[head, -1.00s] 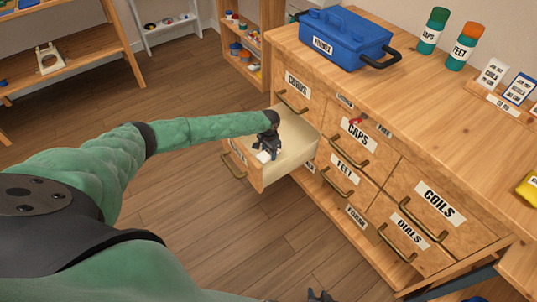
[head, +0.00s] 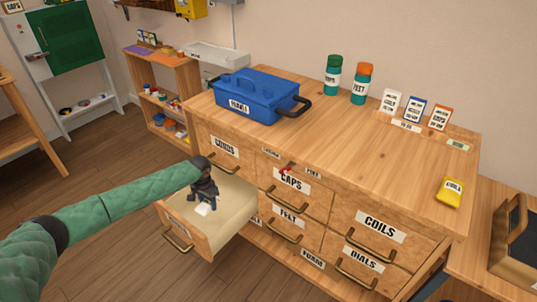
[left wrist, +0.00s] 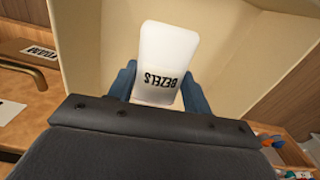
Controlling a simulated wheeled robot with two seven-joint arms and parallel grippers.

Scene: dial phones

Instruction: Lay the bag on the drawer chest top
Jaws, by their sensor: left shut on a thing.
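A white bag labelled BEZELS (left wrist: 166,55) is between the two blue-grey fingers of my left gripper (left wrist: 157,82), which is shut on it. Whether the bag touches the drawer floor I cannot tell. The wooden drawer chest (head: 329,127) has a broad top with bare wood in its middle. My right gripper is not in view.
A blue toolbox (head: 256,97) stands at the left of the chest top. Two green bottles (head: 333,77) and several label cards (head: 414,108) stand along the back. The other drawers are closed.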

